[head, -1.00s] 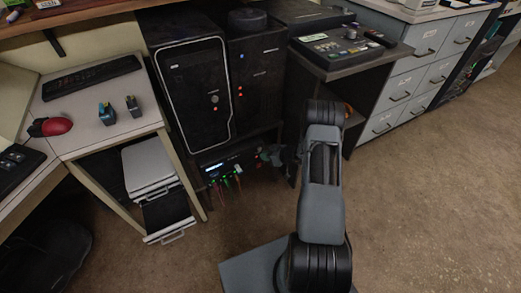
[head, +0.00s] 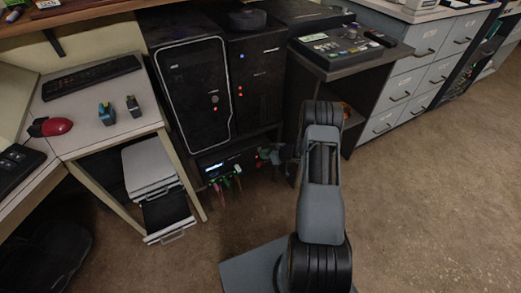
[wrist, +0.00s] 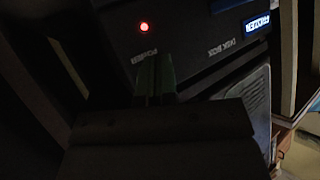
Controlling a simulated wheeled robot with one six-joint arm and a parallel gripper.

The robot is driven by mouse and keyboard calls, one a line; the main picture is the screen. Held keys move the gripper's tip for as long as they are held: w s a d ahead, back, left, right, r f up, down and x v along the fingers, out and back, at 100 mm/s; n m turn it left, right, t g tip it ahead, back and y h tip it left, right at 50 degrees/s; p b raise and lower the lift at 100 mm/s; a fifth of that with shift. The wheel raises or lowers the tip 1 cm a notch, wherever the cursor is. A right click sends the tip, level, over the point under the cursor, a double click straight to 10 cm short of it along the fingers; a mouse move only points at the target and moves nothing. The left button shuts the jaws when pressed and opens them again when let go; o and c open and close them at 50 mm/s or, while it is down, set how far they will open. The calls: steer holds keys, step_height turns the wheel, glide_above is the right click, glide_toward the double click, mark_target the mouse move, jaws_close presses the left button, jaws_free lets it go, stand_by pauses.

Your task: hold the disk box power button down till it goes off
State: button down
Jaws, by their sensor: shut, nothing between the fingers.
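The disk box (head: 238,158) is the low black unit on the bottom shelf under the two towers, with a lit blue display. In the wrist view its dark front (wrist: 195,62) carries the labels "DISK BOX" and "POWER" and the lit blue display (wrist: 257,21). A round red light (wrist: 144,27), which looks like the lit power button, glows beside the "POWER" label. My gripper (wrist: 155,75) is shut and empty. Its tips are just below the red light in the picture, near the label, and do not cover it. In the head view my gripper (head: 280,153) is at the box's right end.
Green and red cables (head: 228,183) hang from the box front, left of my gripper. Two black towers (head: 200,90) stand above it. A dark side table (head: 345,62) stands to the right. The carpet (head: 430,200) to the right is clear.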

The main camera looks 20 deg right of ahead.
steer(key=shift+w, duration=0.4)
stand_by(1.2)
steer(key=shift+s, duration=0.2)
stand_by(2.8)
steer(key=shift+s+d+p, duration=0.1)
steer(key=shift+s+p, duration=0.25)
steer(key=shift+s, duration=0.3)
steer(key=shift+s+d+p, duration=0.15)
steer(key=shift+s+p, duration=0.35)
steer(key=shift+s, duration=0.75)
steer(key=shift+s+d+p, duration=0.1)
steer(key=shift+s+p, duration=0.35)
steer(key=shift+s, duration=0.8)
